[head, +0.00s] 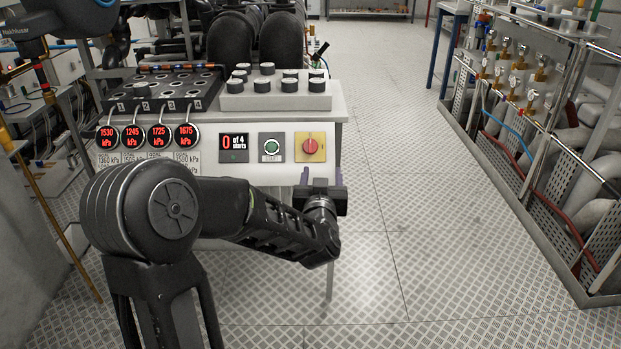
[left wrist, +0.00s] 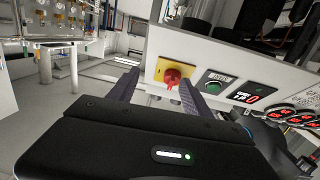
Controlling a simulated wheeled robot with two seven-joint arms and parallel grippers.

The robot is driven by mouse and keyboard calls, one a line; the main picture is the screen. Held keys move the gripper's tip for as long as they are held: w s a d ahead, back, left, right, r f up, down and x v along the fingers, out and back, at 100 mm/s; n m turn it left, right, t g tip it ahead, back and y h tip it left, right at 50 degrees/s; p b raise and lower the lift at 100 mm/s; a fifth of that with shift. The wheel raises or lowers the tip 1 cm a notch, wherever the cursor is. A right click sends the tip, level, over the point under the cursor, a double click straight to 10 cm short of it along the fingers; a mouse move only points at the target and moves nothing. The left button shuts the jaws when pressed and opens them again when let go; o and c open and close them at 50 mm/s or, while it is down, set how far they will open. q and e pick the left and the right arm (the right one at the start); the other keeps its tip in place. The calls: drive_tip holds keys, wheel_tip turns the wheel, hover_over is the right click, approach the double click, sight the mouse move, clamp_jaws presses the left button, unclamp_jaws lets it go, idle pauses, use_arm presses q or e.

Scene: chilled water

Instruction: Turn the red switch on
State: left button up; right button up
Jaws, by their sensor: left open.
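The red switch (head: 310,147) is a round red knob on a yellow plate (head: 301,156) at the right end of the cabinet's front panel. It also shows in the left wrist view (left wrist: 172,77), straight ahead between my fingers. My left gripper (head: 321,180) is just below and in front of the switch in the head view. Its two fingers are apart, with nothing between them that I can see held. In the left wrist view the fingertips (left wrist: 157,80) flank the knob in the picture; I cannot tell whether they touch it. My right gripper is not in view.
Left of the switch are a green start button (head: 271,147) and a red "0 of 4" display (head: 233,142). Several round kPa gauges (head: 159,136) line the panel's left. Black-capped weights (head: 289,86) stand on top. Pipework (head: 560,150) stands at right; the floor between is clear.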

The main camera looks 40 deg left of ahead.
sight(311, 149)
use_arm(q)
drive_tip(key=shift+s+a+r+n+y, duration=0.15)
drive_tip(key=shift+s+a+r+y, duration=0.2)
drive_tip(key=shift+a+r, duration=0.3)
drive_tip(key=shift+s+a+r+n+y, duration=0.2)
drive_tip(key=shift+a+r+y, duration=0.25)
drive_tip(key=shift+a+r, duration=0.15)
drive_tip(key=shift+w, duration=0.1)
drive_tip(key=b+x, duration=0.1)
drive_tip(key=x, duration=0.6)
drive_tip(key=shift+w+a, duration=0.25)
clamp_jaws()
